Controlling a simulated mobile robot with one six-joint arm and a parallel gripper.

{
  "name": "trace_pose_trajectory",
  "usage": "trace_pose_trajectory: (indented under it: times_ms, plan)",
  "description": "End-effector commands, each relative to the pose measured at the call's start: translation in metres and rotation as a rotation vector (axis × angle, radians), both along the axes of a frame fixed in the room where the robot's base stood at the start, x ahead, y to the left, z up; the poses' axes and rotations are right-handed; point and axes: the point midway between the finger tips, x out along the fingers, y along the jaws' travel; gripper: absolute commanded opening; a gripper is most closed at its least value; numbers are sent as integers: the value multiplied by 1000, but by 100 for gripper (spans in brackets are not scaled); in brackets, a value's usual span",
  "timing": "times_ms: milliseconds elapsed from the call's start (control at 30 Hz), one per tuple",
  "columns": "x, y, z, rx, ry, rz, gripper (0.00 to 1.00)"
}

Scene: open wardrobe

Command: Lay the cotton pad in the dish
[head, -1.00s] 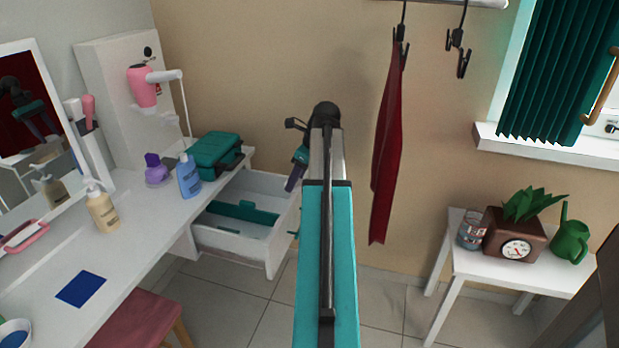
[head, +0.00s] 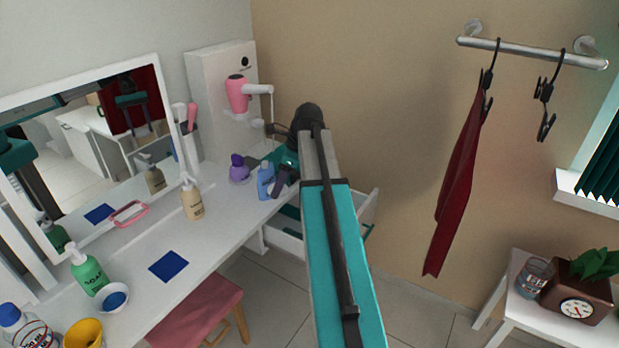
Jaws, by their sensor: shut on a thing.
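My gripper (head: 279,186) hangs at the end of my arm, over the far end of the white dressing table, close to the blue bottle. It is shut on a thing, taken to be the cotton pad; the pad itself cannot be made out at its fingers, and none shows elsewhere. A small white dish with a blue inside (head: 114,297) stands at the near left of the table, beside a green pump bottle. My gripper is well apart from it, farther back and to the right.
A mirror (head: 100,150) stands behind. An open drawer (head: 368,205) juts out.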

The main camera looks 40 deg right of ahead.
Motion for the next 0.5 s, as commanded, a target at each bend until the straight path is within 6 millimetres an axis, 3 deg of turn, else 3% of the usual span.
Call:
trace_pose_trajectory:
  times_ms: [33,500]
  plan:
    - [7,18,12,0,2,42,28]
    - [44,166,58,-6,4,481,28]
